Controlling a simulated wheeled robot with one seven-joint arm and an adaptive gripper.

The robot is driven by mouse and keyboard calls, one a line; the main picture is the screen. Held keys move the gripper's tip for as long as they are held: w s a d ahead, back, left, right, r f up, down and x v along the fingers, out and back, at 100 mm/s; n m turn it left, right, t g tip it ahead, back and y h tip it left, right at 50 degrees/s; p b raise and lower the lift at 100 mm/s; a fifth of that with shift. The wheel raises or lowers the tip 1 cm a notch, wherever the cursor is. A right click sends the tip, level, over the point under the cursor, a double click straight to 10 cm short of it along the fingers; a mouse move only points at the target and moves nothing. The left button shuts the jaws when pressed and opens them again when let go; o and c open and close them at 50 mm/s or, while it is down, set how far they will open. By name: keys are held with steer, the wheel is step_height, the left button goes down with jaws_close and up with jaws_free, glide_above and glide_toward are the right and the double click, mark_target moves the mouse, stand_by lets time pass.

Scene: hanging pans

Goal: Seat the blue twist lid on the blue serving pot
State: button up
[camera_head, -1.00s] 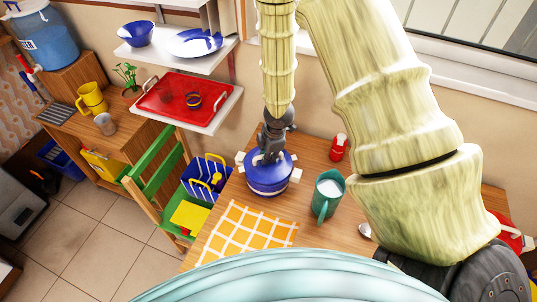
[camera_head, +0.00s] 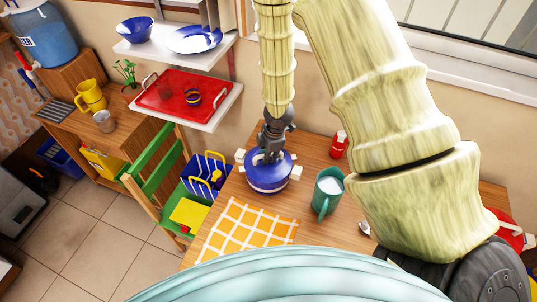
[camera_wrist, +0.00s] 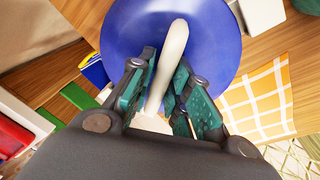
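The blue lid (camera_wrist: 215,40) fills the top of the wrist view, with a pale arched handle (camera_wrist: 172,50) standing on it. My gripper (camera_wrist: 165,85) has its two teal-padded fingers closed in on either side of this handle, apparently touching it. In the head view my gripper (camera_head: 269,150) reaches down onto the lid from above. The blue serving pot (camera_head: 268,185) stands upright on the table under the lid, with pale side handles at left and right. The lid looks to lie on the pot. The seam between them is too small to judge.
A teal mug (camera_head: 326,197) stands close to the pot's right, with a red bottle (camera_head: 339,146) behind. A yellow checked cloth (camera_head: 240,235) lies in front. A green chair (camera_head: 155,165) and a shelf with a red tray (camera_head: 182,98) are to the left.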

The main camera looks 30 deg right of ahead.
steer(key=shift+o, duration=1.3)
step_height(320, 180, up, 12)
steer(key=s, duration=0.1)
steer(key=shift+s+d, duration=0.4)
steer(key=shift+d, duration=0.05)
steer(key=shift+f, duration=0.1)
